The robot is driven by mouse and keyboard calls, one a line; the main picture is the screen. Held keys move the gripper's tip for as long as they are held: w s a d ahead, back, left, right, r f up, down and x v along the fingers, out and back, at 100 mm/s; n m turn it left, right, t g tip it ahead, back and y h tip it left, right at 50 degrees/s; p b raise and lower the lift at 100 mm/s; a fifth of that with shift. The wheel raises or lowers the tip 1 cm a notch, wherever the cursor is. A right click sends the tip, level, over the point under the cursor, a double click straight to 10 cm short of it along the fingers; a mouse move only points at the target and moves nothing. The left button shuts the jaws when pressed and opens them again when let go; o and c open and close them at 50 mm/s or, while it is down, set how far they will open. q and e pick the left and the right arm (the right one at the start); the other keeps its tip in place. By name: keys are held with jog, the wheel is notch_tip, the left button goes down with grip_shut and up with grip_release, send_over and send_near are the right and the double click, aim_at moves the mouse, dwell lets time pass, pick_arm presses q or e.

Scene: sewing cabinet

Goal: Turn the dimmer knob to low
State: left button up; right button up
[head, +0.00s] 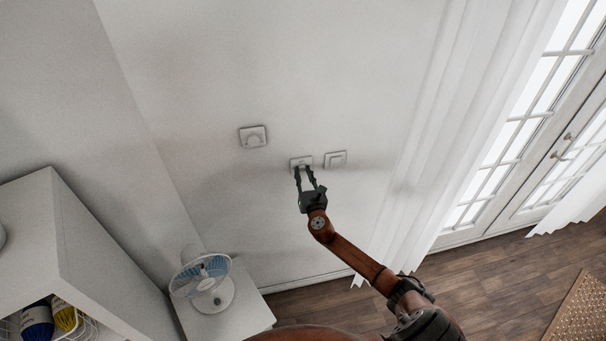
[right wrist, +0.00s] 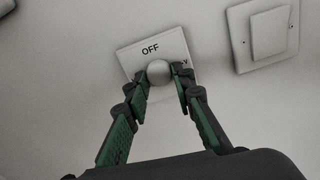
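The dimmer is a pale, square wall plate (head: 301,160) with a round, light knob (right wrist: 158,73) at its middle. In the right wrist view the plate reads "OFF" above the knob. A second word to the right of the knob is mostly hidden by a finger; only its end shows. My right gripper (head: 304,172) reaches up to the plate, and in the right wrist view its green-padded fingers (right wrist: 161,82) stand on both sides of the knob, closed in to about its width. I see no pointer mark on the knob. My left gripper is not in view.
A flat square switch (head: 335,159) sits close to the right of the dimmer. Another wall plate with a round dial (head: 253,137) is to its left. A desk fan (head: 207,283) stands below left on a white surface. A white curtain (head: 430,130) hangs to the right.

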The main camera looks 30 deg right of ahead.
jog(key=o, duration=0.4)
jog(key=v, duration=1.2)
